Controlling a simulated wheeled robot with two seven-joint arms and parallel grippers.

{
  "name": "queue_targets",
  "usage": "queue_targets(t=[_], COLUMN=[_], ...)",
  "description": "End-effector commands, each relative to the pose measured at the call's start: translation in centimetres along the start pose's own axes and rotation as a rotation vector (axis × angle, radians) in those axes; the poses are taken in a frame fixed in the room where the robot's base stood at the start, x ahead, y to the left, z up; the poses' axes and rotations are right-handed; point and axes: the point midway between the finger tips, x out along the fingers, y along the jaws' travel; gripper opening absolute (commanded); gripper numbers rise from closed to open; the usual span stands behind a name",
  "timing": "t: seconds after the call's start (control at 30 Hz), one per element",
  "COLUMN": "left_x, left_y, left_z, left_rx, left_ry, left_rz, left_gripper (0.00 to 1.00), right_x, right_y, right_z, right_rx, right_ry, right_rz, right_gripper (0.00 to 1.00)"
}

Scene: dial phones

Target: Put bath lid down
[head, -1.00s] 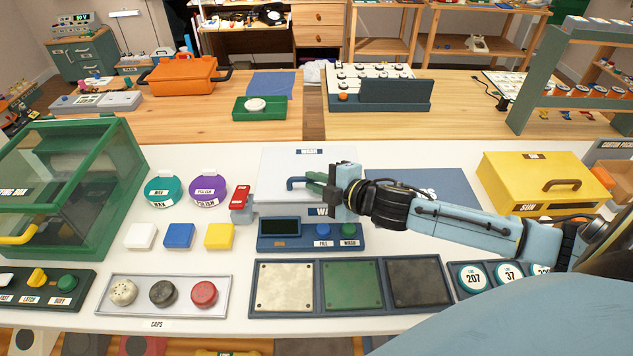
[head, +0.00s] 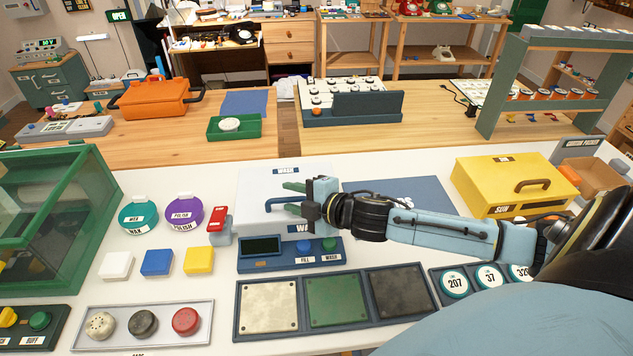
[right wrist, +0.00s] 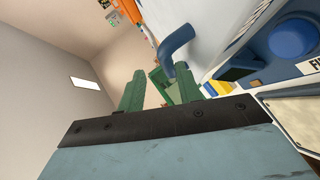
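The white bath (head: 256,185) marked WASH stands at the middle of the white bench in the head view. Its pale lid looks flat over the top, and no inside of the bath shows. A bent blue handle (head: 270,203) sticks out at its front left. It also shows in the right wrist view (right wrist: 177,40). My right gripper (head: 292,198) is at the handle, its green fingers apart, one above and one below the handle's right end. In the right wrist view the fingers (right wrist: 157,92) are spread, with nothing clearly gripped. My left gripper is not in view.
A blue control box (head: 290,256) with buttons sits in front of the bath. A blue mat (head: 400,192) lies right, beyond my arm, and a yellow SUN box (head: 510,185) farther right. Three plates (head: 333,300) lie in front.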

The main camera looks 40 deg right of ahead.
Motion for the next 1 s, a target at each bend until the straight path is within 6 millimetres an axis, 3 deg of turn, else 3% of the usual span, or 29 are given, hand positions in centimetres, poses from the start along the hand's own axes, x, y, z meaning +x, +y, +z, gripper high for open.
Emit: queue_targets(t=[0.7,1.0], left_x=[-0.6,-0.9], left_y=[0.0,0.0], left_z=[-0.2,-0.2], left_rx=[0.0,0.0], left_ry=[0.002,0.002], left_rz=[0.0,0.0], left_gripper=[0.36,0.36], right_x=[-9.2,-11.4], right_y=[-0.2,-0.1], right_z=[0.0,0.0], right_rx=[0.0,0.001], right_ry=[-0.001,0.0], right_rz=[-0.004,-0.001], right_gripper=[0.34,0.34])
